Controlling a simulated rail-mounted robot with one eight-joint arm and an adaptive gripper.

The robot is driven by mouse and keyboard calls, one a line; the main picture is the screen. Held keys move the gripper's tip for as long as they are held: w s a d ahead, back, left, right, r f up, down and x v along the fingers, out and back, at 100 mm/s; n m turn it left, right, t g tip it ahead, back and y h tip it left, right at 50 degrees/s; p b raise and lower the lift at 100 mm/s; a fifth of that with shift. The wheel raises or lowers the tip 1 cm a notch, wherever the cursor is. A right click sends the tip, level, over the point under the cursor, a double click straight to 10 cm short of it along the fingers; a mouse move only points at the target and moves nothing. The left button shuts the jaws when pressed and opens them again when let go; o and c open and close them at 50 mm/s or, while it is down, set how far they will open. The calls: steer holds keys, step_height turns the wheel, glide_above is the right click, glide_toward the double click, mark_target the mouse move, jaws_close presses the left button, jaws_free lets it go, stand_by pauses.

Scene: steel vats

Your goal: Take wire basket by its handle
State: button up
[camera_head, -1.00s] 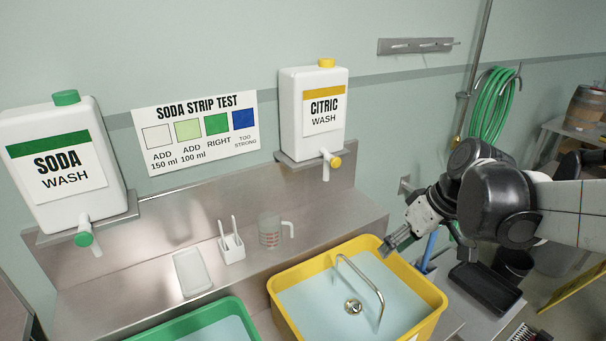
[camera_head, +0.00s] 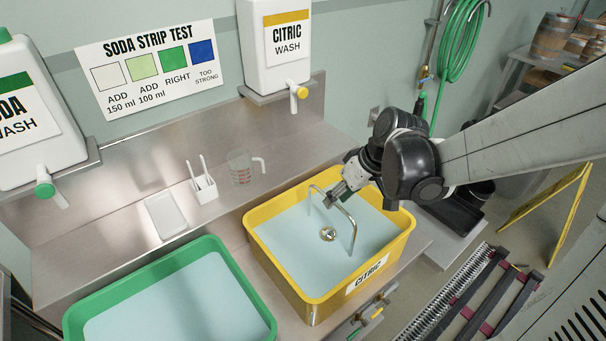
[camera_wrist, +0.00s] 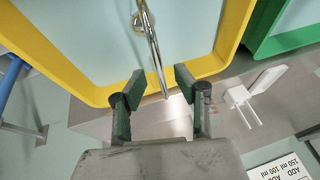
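In the head view a bent metal handle (camera_head: 347,212) arches over the pale liquid in the yellow vat (camera_head: 407,232), labelled CITRIC. A small round metal piece (camera_head: 328,234) shows below the arch; no wire mesh of a basket can be made out. My gripper (camera_head: 337,196) is at the upper left part of the handle, above the vat's back part. In the wrist view my gripper (camera_wrist: 160,84) is open. The handle (camera_wrist: 154,48) runs down the picture between its two fingers, with gaps on both sides. The round piece shows there too (camera_wrist: 137,21).
A green vat (camera_head: 207,243) stands left of the yellow one. Behind them on the steel bench are a white tray (camera_head: 165,215), a strip holder (camera_head: 203,187) and a measuring cup (camera_head: 240,170).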

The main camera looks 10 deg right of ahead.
steer(key=shift+x, duration=1.35)
steer(key=shift+f+b, duration=0.2)
steer(key=shift+b, duration=0.2)
jaws_close()
